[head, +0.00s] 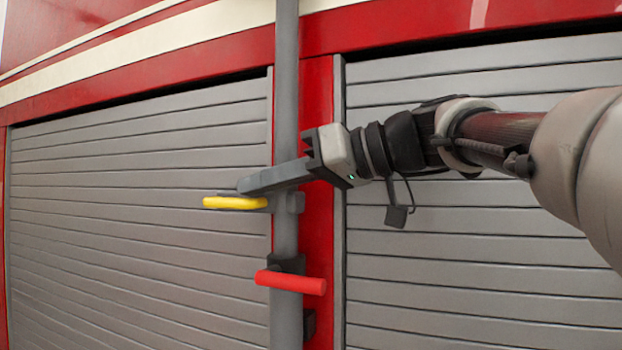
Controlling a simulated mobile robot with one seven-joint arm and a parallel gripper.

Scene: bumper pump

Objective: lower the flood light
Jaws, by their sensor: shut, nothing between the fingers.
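The flood light itself is not in view. A grey vertical mast pole (286,110) runs from the top to the bottom of the head view. A yellow handle (235,202) sticks out to the left of the pole at mid height. A red handle (291,282) sits on a dark clamp lower on the pole. My gripper (243,185) is shut and empty, reaching across the front of the pole from the right. Its tips appear just above the yellow handle; I cannot tell whether they touch it. The fingers hide part of the pole.
Grey roller shutters stand to the left (130,200) and right (480,250) of the pole. A red upright panel (320,230) lies directly behind it, between the shutters. My arm fills the upper right. The space left of the yellow handle is free.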

